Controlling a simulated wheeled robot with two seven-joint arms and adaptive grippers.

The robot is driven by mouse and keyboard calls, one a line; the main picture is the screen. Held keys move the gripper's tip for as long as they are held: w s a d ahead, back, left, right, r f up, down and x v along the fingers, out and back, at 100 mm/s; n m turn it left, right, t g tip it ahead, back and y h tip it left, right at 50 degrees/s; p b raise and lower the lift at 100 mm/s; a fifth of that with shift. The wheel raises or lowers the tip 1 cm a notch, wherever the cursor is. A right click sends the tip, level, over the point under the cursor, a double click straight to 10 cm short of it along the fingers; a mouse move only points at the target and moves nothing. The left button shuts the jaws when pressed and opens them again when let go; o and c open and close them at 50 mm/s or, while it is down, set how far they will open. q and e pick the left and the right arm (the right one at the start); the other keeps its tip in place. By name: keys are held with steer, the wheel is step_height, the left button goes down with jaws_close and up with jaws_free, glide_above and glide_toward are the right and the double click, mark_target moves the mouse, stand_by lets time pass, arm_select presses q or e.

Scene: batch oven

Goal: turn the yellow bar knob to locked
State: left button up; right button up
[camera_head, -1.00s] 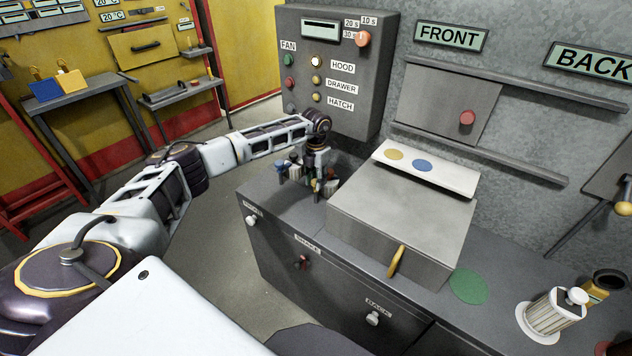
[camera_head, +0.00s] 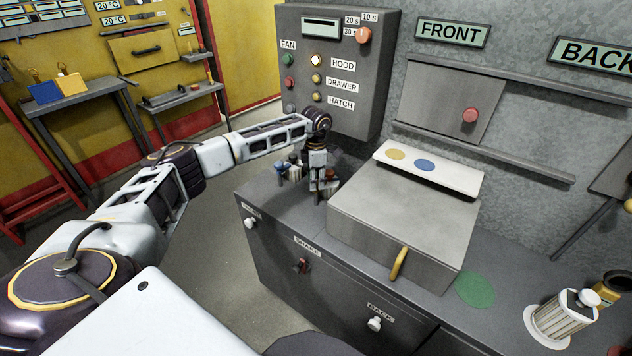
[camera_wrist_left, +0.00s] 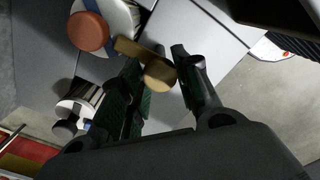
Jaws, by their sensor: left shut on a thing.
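In the head view my left gripper (camera_head: 318,190) points down onto the far left part of the grey counter (camera_head: 262,205). My right gripper is out of view.
An orange-red round knob (camera_wrist_left: 88,32) is close to my fingers. Several small dark and pale items (camera_head: 290,168) stand just left of the gripper. A grey hood box (camera_head: 400,215) with a yellow handle (camera_head: 398,263) stands close on the right. The control panel (camera_head: 335,75) rises behind.

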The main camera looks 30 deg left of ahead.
arm_select(q)
steer(key=shift+m, duration=0.3)
steer(key=o, duration=1)
steer(key=shift+r, duration=0.1)
steer(key=shift+r, duration=5.95)
steer(key=shift+f, duration=0.1)
